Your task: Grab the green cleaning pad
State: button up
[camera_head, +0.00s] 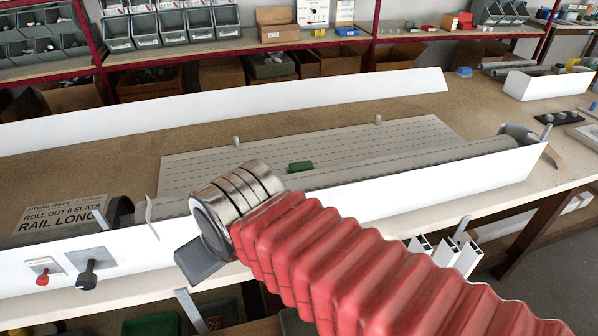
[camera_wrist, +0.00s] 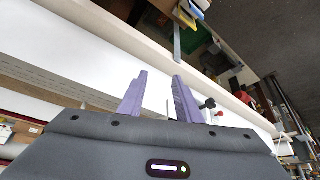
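The green cleaning pad (camera_head: 301,167) is a small dark green block. It lies on the pale slatted sheet in the middle of the bench, just behind the grey roller, in the head view. I cannot make it out in the wrist view. My gripper (camera_wrist: 161,76) shows two purple fingers standing apart with nothing between them. In the head view my red arm reaches in from the lower right. Its dark gripper end is over the front of the bench, left of and nearer than the pad; the fingers are hidden there.
A long white front panel (camera_head: 400,205) runs along the roller, and another white strip (camera_head: 250,105) lies behind. Two small posts stand on the slats' far edge. A black knob (camera_head: 88,275) and a red knob (camera_head: 42,278) are on the front left. Shelves with bins stand behind.

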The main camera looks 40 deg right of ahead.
jog(key=shift+o, duration=0.5)
